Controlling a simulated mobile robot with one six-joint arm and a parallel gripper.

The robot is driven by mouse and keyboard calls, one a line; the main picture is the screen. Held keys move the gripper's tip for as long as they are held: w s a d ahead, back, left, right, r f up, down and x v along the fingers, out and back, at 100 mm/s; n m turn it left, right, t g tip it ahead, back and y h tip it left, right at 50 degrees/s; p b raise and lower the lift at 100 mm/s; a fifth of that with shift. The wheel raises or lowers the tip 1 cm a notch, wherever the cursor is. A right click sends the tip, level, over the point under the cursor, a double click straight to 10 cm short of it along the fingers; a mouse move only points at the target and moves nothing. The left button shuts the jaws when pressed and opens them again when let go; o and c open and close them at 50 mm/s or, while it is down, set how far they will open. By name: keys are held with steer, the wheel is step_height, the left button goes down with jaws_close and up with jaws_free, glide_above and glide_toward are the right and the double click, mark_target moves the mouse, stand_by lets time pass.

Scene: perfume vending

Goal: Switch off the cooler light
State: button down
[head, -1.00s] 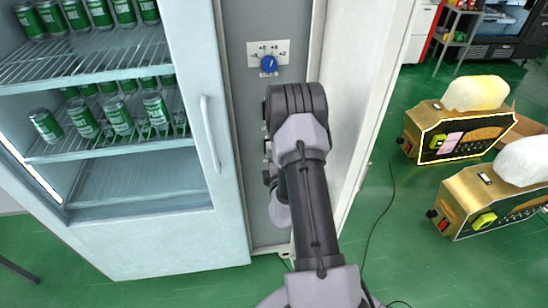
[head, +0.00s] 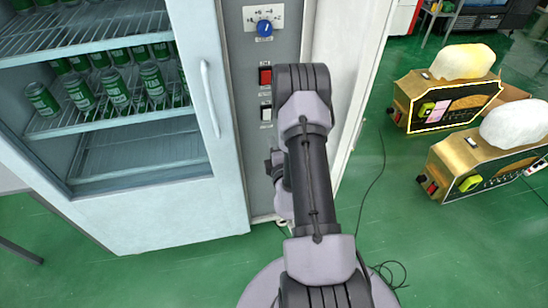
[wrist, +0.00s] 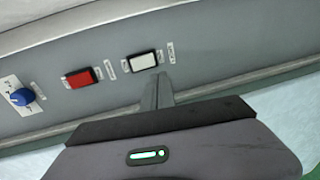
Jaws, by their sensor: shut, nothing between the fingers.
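The cooler (head: 165,215) stands at the left in the head view, its door closed over shelves of green cans; no lit strip shows inside it. On the grey panel (head: 235,60) beside its door are a red rocker switch (head: 265,75) and, below it, a white rocker switch (head: 266,112). The wrist view shows the red switch (wrist: 81,78) and the white switch (wrist: 142,61), with small labels too small to read. My gripper (wrist: 162,80) is shut and empty, its tips close to the white switch's lower edge; I cannot tell whether they touch.
A blue dial (head: 264,27) sits above the switches. A white door or side panel (head: 345,60) stands right of the grey panel. Two gold machines (head: 445,95) stand farther right. A dark cable (head: 375,180) lies on the green floor, otherwise open in front.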

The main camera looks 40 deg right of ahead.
steer(key=s, duration=0.1)
steer(key=s+a, duration=0.1)
steer(key=s, duration=0.1)
steer(key=s+a+f, duration=0.1)
steer(key=shift+s+a, duration=0.15)
